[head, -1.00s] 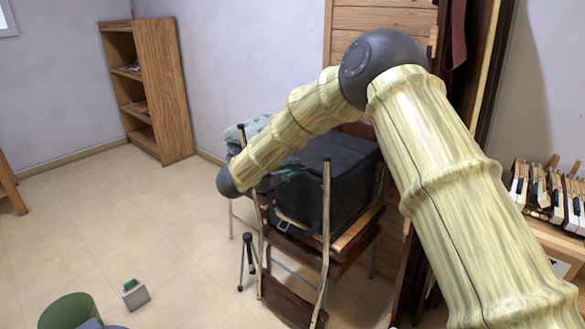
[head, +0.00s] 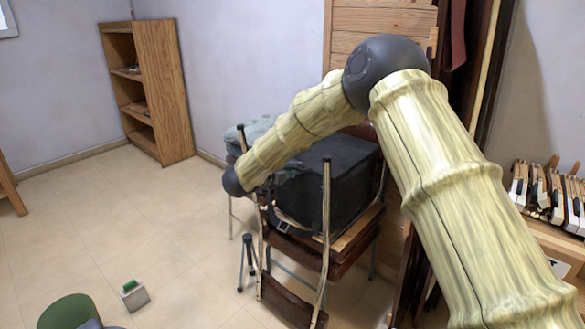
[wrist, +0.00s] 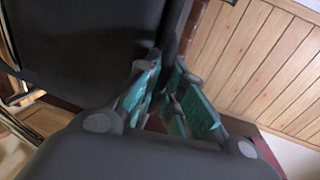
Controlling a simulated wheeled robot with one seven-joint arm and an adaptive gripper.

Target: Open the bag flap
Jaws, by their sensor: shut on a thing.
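The black bag (head: 335,185) sits on a wooden chair in the head view, partly covered by my arm. Its dark side also fills the upper left of the wrist view (wrist: 85,45). My gripper (wrist: 165,72), with teal finger pads, is at the bag's edge in the wrist view. Its fingertips are closed on a dark edge that appears to be the bag flap (wrist: 168,45). The flap's outline is hard to tell from the rest of the bag. In the head view my arm hides most of the gripper.
The wooden chair (head: 326,235) has metal legs around the bag. Grey cloth (head: 255,130) lies behind my forearm. A wood-panelled surface (wrist: 265,70) stands close by. Piano keys (head: 550,195) are at the right. A small box (head: 134,295) and green bin (head: 70,312) stand on open floor.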

